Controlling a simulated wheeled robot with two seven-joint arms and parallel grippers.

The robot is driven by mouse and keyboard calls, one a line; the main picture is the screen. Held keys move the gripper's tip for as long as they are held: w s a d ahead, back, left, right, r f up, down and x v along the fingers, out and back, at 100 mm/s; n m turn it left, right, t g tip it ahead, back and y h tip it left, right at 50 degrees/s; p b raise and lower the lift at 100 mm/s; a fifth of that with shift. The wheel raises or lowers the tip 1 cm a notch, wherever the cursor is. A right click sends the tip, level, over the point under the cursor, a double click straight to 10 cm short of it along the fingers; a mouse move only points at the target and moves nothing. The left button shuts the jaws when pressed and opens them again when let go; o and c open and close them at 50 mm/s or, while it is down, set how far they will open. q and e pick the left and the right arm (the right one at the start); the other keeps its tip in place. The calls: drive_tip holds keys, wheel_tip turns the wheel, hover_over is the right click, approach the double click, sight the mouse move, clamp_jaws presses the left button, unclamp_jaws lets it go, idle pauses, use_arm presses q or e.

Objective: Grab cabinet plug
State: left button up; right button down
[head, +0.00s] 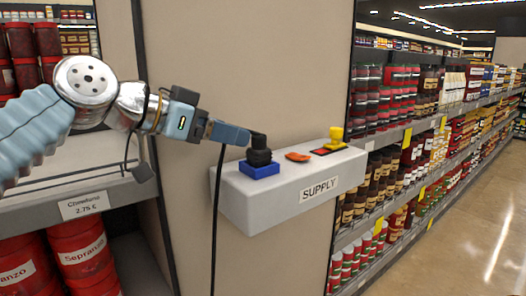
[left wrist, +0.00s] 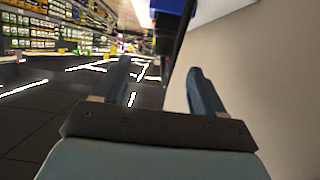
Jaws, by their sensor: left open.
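A black plug (head: 259,150) stands upright in a blue socket (head: 260,170) on the left part of the white box marked SUPPLY (head: 319,190). My left gripper (head: 246,137) reaches in from the left with its fingertips at the top of this plug. In the left wrist view its two fingers (left wrist: 158,66) are apart, and the blue socket (left wrist: 172,8) shows beyond them at the top. Whether the fingers touch the plug cannot be told. A yellow plug (head: 336,135) stands on the right part of the box. My right gripper is not in view.
A black cable (head: 215,220) hangs down along the beige wall panel (head: 260,70), left of the box. An orange piece (head: 298,157) lies between the two plugs. Stocked shelves (head: 420,150) stand on the right, and red buckets (head: 83,258) on the left.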

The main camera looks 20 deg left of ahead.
sight(266, 141)
use_arm(q)
drive_tip(key=x, duration=0.7)
drive_tip(key=p+x, duration=0.1)
drive_tip(key=x, duration=0.2)
drive_tip(key=shift+w+a+f, duration=0.1)
drive_tip(key=shift+w+f, duration=0.05)
drive_tip(key=shift+w, duration=0.25)
drive_tip(key=c, duration=1.1)
